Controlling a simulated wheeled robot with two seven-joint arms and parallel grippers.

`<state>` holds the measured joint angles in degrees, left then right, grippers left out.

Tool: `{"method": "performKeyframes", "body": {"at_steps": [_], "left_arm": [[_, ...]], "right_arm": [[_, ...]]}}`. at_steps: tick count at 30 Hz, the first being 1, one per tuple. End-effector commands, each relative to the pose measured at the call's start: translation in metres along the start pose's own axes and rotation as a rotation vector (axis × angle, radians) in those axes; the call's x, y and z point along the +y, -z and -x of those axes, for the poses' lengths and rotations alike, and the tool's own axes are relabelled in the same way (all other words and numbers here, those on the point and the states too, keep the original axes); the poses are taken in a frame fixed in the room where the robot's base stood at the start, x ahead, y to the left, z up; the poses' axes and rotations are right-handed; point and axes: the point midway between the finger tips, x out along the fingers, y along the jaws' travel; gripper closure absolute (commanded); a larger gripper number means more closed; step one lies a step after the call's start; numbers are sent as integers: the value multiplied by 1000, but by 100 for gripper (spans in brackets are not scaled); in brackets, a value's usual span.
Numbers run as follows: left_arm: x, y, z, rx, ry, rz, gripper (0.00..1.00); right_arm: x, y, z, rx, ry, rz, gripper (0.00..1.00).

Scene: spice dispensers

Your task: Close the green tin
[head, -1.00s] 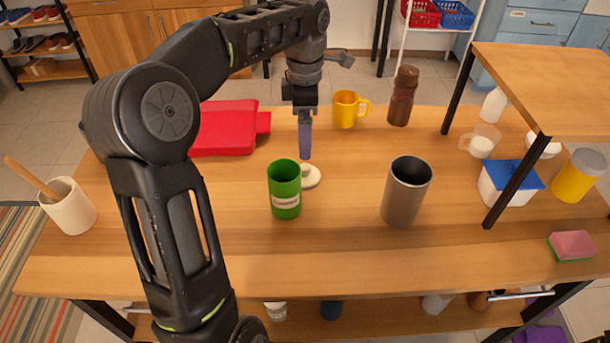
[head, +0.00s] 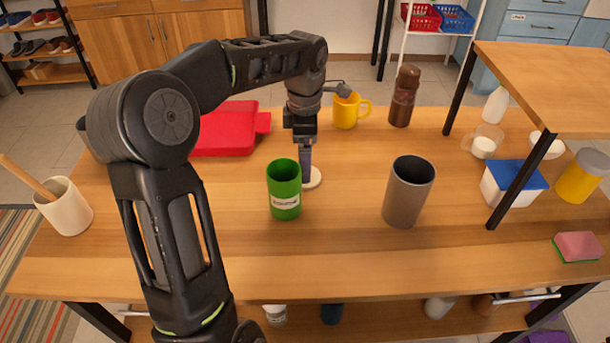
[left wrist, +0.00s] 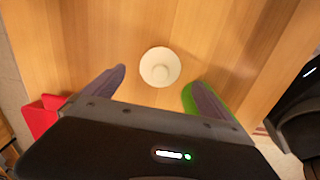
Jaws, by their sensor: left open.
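The green tin (head: 285,190) stands upright on the table with its top open and a pale label on its front. A cream round lid with a knob (left wrist: 160,67) lies flat on the table beside the tin. In the head view the lid (head: 313,179) is partly hidden by the fingers. My left gripper (head: 305,172) points down over the lid, just behind and right of the tin. In the left wrist view its two fingers (left wrist: 153,88) are apart with nothing between them. A green edge shows by the right finger.
A grey cup (head: 408,192) stands right of the tin. A yellow mug (head: 346,112) and brown bottle (head: 403,97) are behind. A red case (head: 225,130) lies at the back left. A raised shelf (head: 560,85) covers the right side. The front of the table is clear.

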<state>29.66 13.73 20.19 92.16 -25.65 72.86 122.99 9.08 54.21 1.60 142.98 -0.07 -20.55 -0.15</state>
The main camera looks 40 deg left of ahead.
Motion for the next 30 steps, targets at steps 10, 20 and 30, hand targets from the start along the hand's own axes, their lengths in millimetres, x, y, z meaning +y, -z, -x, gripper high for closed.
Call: {"method": "performKeyframes", "body": {"at_steps": [10, 20, 30], "left_arm": [[0, 0, -45, 0, 2, 0, 4], [0, 0, -46, 0, 0, -1, 4], [0, 0, -46, 0, 0, -1, 9]], "right_arm": [[1, 0, -3, 0, 0, 0, 4], [1, 0, -3, 0, 0, 0, 4], [1, 0, -3, 0, 0, 0, 4]]}}
